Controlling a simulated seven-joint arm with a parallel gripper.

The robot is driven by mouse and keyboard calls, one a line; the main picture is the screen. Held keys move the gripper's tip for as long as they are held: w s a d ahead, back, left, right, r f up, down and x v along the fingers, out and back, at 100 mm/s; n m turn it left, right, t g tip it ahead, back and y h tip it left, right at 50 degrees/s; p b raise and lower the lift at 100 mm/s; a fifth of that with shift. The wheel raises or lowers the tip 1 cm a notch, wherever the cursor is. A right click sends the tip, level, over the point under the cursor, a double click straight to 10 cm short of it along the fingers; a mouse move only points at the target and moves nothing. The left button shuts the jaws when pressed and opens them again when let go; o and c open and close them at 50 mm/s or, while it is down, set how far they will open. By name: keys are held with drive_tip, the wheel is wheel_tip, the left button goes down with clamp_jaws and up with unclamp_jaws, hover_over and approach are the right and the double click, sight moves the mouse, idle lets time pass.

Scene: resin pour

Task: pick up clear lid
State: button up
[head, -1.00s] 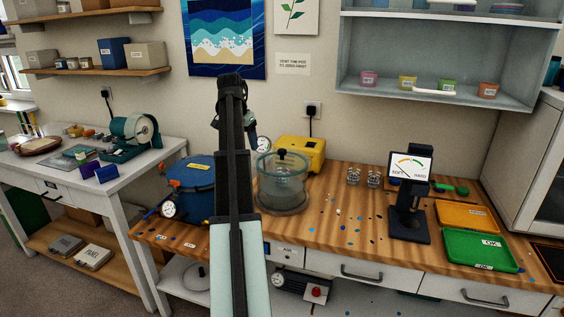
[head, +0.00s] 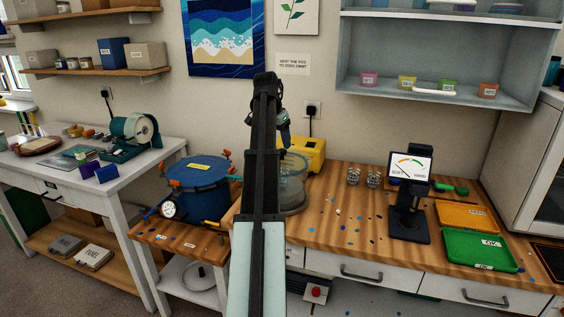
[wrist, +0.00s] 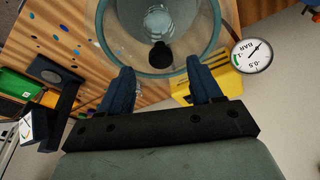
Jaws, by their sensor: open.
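The clear lid (wrist: 190,48) is a round see-through disc with a black knob (wrist: 160,55). It appears to sit on top of the clear chamber (head: 294,190) on the wooden bench. In the head view my arm hides the knob and much of the lid and chamber. My gripper (wrist: 158,74) is open and empty, with its two blue fingers apart. In the wrist view the knob lies between and just beyond the fingertips; I cannot tell the exact gap. In the head view my gripper (head: 284,136) is just above the chamber, partly behind my arm.
A blue pot (head: 205,200) with orange clamps stands left of the chamber. A yellow box (head: 312,150) stands behind it, and a pressure gauge (wrist: 250,55) is close by. Two small glass jars (head: 363,178) and a hardness tester (head: 409,215) stand to the right.

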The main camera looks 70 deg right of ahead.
sight(282, 150)
drive_tip(key=shift+x, duration=2.9)
drive_tip(key=shift+d+r, duration=0.1)
drive_tip(key=shift+d, duration=0.05)
clamp_jaws()
